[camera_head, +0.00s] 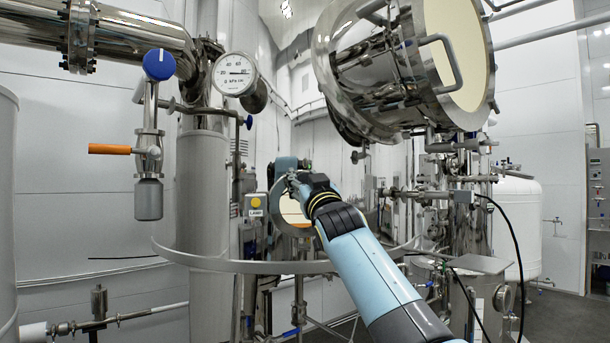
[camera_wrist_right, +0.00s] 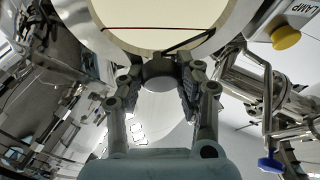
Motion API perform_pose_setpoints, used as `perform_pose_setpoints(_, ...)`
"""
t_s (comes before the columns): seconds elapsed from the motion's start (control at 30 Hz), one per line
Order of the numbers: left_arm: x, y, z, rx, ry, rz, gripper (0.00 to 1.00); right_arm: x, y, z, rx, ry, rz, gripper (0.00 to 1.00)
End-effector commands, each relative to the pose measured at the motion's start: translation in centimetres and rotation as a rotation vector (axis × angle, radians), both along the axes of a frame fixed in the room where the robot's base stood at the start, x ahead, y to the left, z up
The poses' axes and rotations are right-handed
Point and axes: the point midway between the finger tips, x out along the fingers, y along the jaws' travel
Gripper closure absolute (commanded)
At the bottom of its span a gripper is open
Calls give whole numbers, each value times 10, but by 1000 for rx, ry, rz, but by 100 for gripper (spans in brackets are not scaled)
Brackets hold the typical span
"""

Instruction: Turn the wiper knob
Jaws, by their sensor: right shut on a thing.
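The wiper knob (camera_wrist_right: 160,70) is a grey round piece at the lower rim of a round sight glass (camera_wrist_right: 158,12) in the right wrist view. The glass is cream, with a thin dark line across it. My right gripper (camera_wrist_right: 159,82) is shut on the knob, one finger on each side. In the head view my blue right arm reaches up from the lower right to the gripper (camera_head: 289,181), beside the sight glass (camera_head: 293,211). The knob is hidden there by my gripper and wrist. My left gripper is not in view.
A yellow button (camera_head: 256,202) on a box labelled LAMP is just left of the sight glass in the head view. A curved metal rail (camera_head: 235,266) passes below. A large steel vessel (camera_head: 405,65) hangs above right. A steel column (camera_head: 203,215) stands to the left.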

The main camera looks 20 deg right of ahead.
Motion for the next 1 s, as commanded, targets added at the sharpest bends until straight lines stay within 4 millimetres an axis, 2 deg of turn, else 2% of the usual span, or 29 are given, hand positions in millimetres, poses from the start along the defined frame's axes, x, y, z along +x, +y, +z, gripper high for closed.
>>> perform_pose_setpoints(0.1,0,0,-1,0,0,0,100,0,0,-1,0,0,0,98)
perform_pose_setpoints(0.13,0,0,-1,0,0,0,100,0,0,-1,0,0,0,65)
perform_pose_setpoints(0.3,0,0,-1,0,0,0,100,0,0,-1,0,0,0,43)
perform_pose_setpoints(0.67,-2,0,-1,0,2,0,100,-6,0,-4,2,1,1,42)
perform_pose_setpoints(0.77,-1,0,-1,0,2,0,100,-19,1,-10,2,0,1,42)
perform_pose_setpoints(1.0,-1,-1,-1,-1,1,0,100,-70,2,-30,2,2,1,42)
